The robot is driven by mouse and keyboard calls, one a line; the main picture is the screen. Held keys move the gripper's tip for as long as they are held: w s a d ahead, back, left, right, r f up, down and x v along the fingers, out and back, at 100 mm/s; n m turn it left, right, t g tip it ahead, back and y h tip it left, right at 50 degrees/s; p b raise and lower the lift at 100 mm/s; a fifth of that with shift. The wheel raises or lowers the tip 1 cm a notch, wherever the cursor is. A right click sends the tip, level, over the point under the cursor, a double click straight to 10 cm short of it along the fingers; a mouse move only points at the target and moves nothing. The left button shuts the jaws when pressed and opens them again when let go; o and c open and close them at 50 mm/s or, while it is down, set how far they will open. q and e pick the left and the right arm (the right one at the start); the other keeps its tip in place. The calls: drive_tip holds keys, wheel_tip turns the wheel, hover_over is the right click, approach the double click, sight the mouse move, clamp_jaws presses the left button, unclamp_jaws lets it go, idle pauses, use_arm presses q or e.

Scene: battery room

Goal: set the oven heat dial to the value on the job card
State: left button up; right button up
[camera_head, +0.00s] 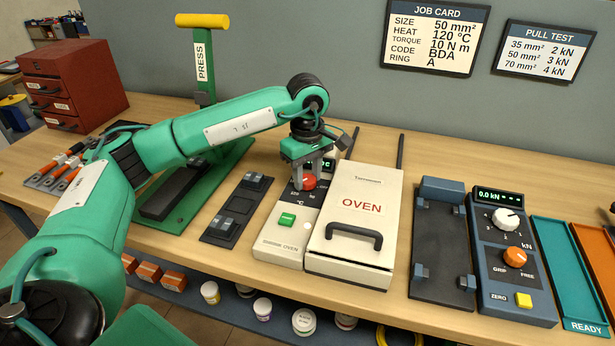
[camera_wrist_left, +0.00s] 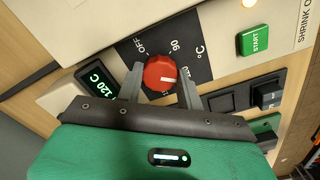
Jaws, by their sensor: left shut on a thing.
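The red heat dial (camera_head: 309,181) sits on the front panel of the cream oven (camera_head: 359,205). My left gripper (camera_head: 306,183) reaches down from above and is shut on the dial. In the left wrist view the red dial (camera_wrist_left: 160,73) is between the two grey fingers, its white mark pointing right, towards a label partly hidden by a finger. OFF and 90 are readable beside it. The oven display (camera_wrist_left: 95,86) reads 120 C. The job card (camera_head: 435,37) reads HEAT 120 °C. My right gripper is not in view.
A green START button (camera_head: 287,219) is on the oven panel near the dial. The oven lid with its black handle (camera_head: 354,234) is down. A black fixture (camera_head: 236,208) stands left, a pull tester (camera_head: 512,260) right. A green press (camera_head: 205,75) is behind my arm.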

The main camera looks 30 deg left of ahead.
sight(307, 178)
use_arm(q)
drive_tip(key=shift+r, duration=0.15)
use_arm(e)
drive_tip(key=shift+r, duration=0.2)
use_arm(q)
drive_tip(key=o, duration=1)
wheel_tip(307, 178, up, 14)
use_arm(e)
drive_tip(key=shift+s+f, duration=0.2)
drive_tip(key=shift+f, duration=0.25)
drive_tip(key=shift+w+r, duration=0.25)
